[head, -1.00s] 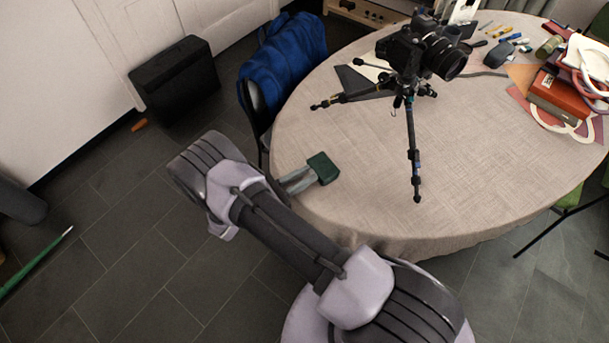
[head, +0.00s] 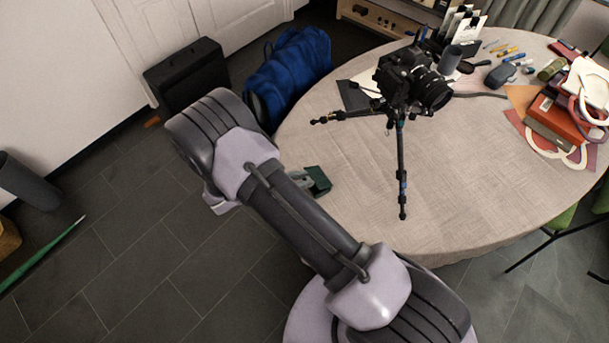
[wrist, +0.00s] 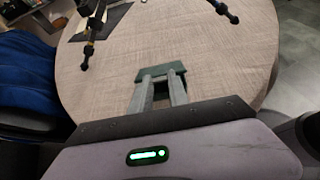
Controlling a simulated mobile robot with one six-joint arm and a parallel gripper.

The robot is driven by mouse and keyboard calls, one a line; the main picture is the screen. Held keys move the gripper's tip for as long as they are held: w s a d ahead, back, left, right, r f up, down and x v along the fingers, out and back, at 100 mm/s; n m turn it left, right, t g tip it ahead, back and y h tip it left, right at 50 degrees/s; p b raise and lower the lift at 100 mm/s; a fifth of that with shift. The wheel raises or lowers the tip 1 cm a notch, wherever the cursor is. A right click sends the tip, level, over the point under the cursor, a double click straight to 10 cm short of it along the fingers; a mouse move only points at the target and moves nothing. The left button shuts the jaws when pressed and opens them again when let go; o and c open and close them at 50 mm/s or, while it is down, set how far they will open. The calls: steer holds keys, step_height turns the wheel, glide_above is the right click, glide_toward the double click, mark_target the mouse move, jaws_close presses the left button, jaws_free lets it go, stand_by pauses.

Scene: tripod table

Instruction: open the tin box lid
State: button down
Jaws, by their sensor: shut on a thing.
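A small dark green block-like thing, which I take to be the tin box (head: 319,181), is at the left edge of the round table, partly hidden behind my arm in the head view. In the wrist view the tin box (wrist: 161,70) shows as a narrow green shape at the ends of my fingers. My gripper (wrist: 162,84) has its two grey fingers a little apart, with their tips against it, and is shut on it. I cannot tell whether I hold the lid or the body, or whether the lid is raised.
A camera on a tripod (head: 412,82) stands on the table (head: 350,228), right of the box. Red books (head: 556,112) and small items lie farther right. The cloth around the box is clear.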

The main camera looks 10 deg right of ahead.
mark_target(312, 177)
steer(key=r+y+p, duration=0.1)
steer(key=d+r+y+p, duration=0.1)
steer(key=p, duration=0.1)
steer(key=shift+w+d+r+g+y, duration=0.2)
steer(key=shift+r+g+y, duration=0.1)
steer(key=shift+g, duration=0.1)
steer(key=d+y+p, duration=0.1)
steer(key=r+y+p, duration=0.1)
steer(key=p, duration=0.1)
steer(key=shift+w+d+r+g+y, duration=0.2)
steer(key=shift+w+d+g+y, duration=0.1)
steer(key=shift+d+g, duration=0.1)
steer(key=p, duration=0.1)
steer(key=d+y+p, duration=0.1)
steer(key=shift+w+d+r+g+y+p, duration=0.15)
steer(key=shift+r+g+y+p, duration=0.15)
steer(key=shift+r+p, duration=0.1)
steer(key=shift+w+d+r+y+p, duration=0.1)
steer(key=shift+w+d+y+p, duration=0.1)
steer(key=shift+d+y+p, duration=0.65)
steer(key=shift+w+d+g+y+p, duration=0.1)
steer(key=shift+g+y+p, duration=0.25)
steer(key=shift+p, duration=0.4)
steer(key=shift+w+d+f, duration=0.15)
steer(key=shift+d, duration=0.2)
steer(key=shift+w+d+f, duration=0.1)
steer(key=shift+d, duration=0.25)
steer(key=c, duration=1.2)
jaws_free()
steer(key=shift+c, duration=0.2)
